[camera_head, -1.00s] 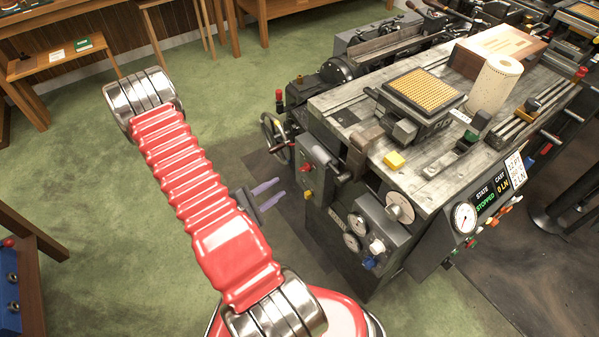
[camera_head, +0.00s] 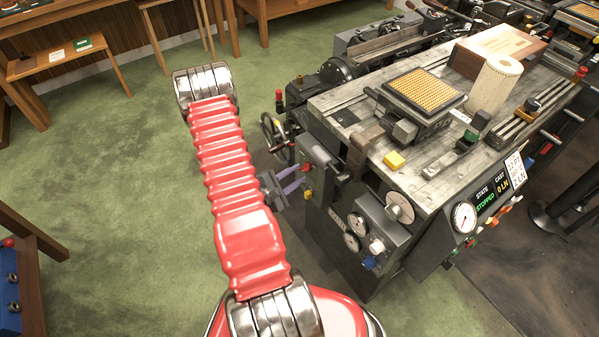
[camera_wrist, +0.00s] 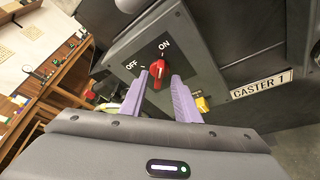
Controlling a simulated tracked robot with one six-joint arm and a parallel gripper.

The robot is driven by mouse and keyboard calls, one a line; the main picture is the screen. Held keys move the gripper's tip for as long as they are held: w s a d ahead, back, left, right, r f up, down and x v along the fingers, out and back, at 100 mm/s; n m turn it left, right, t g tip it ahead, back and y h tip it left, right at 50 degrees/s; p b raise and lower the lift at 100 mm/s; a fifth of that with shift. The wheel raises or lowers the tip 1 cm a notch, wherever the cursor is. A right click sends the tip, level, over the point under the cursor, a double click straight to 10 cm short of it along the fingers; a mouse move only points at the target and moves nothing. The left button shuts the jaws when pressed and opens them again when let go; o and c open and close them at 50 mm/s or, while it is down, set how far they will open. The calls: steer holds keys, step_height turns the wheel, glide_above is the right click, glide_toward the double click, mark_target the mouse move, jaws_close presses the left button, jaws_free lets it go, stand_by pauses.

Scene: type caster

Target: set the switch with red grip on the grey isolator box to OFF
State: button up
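The grey isolator box (camera_wrist: 150,50) faces me in the wrist view, with a black plate marked ON at the top and OFF to the left. Its switch with the red grip (camera_wrist: 158,69) seems to be turned toward ON, though the fingers cover part of the plate. My gripper (camera_wrist: 159,79) is open, its two purple fingers apart, with the red grip between or just beyond their tips; contact cannot be told. In the head view my gripper (camera_head: 303,177) is at the box (camera_head: 310,157) on the machine's left end.
A red knob (camera_wrist: 91,96) is at left. In the head view, a handwheel (camera_head: 273,132) stands behind the box, and green floor (camera_head: 130,200) lies clear to the left.

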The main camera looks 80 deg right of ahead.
steer(key=shift+x, duration=1.15)
steer(key=shift+c, duration=0.2)
jaws_close()
steer(key=shift+d, duration=0.15)
steer(key=shift+a, duration=0.2)
